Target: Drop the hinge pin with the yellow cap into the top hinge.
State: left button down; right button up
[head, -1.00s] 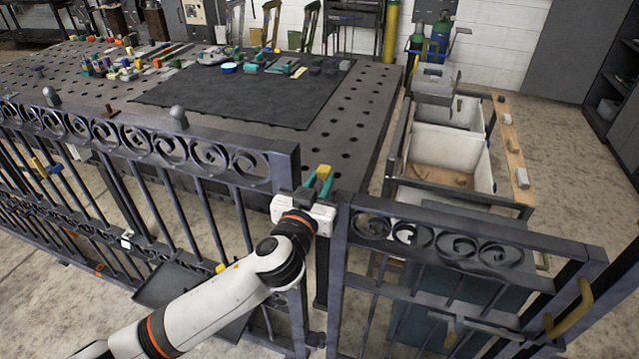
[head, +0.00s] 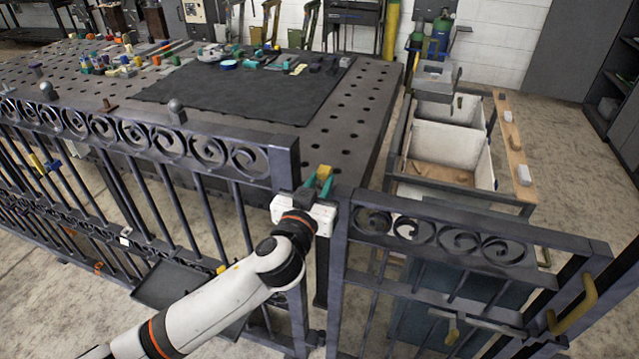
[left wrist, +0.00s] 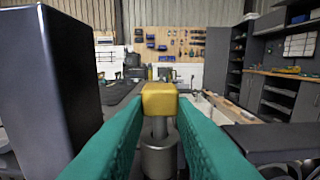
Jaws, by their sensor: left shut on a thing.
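The yellow cap of the hinge pin (left wrist: 160,98) shows between the teal fingers of my left gripper (left wrist: 158,135) in the left wrist view. The pin's grey shaft stands upright below the cap, directly above or inside a grey hinge barrel (left wrist: 158,158); I cannot tell how deep it sits. In the head view my left gripper (head: 316,184) is shut on the capped pin (head: 324,173), between the fence post (head: 284,165) and the gate (head: 440,240). The lower part of the hinge is hidden by the gripper and wrist. My right gripper is not in view.
A dark perforated table (head: 350,125) with a black mat (head: 245,85) and several small tools stands behind the fence. A cart with white bins (head: 445,155) stands behind the gate. The fence post (left wrist: 60,85) rises close on the left of my fingers.

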pick_arm(q)
jog(key=shift+f+b, duration=0.55)
jog(key=c, duration=1.1)
grip_release()
jog(key=b+v, duration=0.1)
jog(key=v, duration=1.1)
jog(key=shift+b, duration=0.35)
